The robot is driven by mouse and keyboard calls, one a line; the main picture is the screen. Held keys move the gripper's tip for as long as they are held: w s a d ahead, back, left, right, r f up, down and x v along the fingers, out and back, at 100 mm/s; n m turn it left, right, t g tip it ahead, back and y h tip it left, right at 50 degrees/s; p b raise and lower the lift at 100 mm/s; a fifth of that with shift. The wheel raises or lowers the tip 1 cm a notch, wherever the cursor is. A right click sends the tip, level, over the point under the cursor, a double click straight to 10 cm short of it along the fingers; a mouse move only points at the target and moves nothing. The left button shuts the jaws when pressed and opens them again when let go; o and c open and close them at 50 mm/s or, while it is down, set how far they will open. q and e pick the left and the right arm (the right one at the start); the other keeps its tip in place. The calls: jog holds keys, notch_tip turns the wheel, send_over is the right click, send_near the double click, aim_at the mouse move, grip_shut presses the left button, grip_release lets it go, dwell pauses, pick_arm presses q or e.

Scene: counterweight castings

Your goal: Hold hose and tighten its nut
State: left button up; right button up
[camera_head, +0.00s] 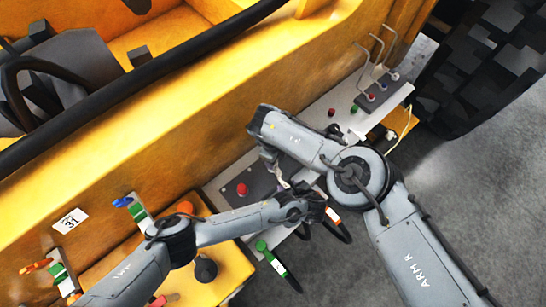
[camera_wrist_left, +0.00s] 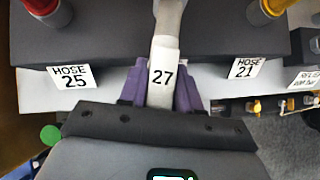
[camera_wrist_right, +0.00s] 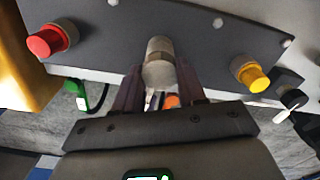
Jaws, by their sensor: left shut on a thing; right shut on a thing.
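A pale grey hose with a white band marked 27 (camera_wrist_left: 162,75) stands between the purple fingers of my left gripper (camera_wrist_left: 160,90), which is shut on it. In the head view my left gripper (camera_head: 312,207) is low over the grey panel, near the red button. My right gripper (camera_wrist_right: 157,85) is shut on a round metal nut (camera_wrist_right: 158,58) in front of the dark plate. In the head view the right gripper (camera_head: 283,182) points down beside the left one, partly hidden by its own arm. The nut's seating is hidden.
The dark plate carries a red cap (camera_wrist_right: 52,40) and a yellow cap (camera_wrist_right: 250,76). Labels read HOSE 25 (camera_wrist_left: 75,76) and HOSE 21 (camera_wrist_left: 243,68). The yellow machine body (camera_head: 190,110) rises behind. Grey floor lies right.

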jog(key=shift+m, duration=0.5)
jog(key=m, duration=0.4)
jog(key=shift+m, duration=0.4)
jog(key=m, duration=1.1)
jog(key=shift+m, duration=0.3)
jog(key=m, duration=0.5)
jog(key=shift+m, duration=0.4)
jog(key=o, duration=1.1)
jog(key=shift+c, duration=0.2)
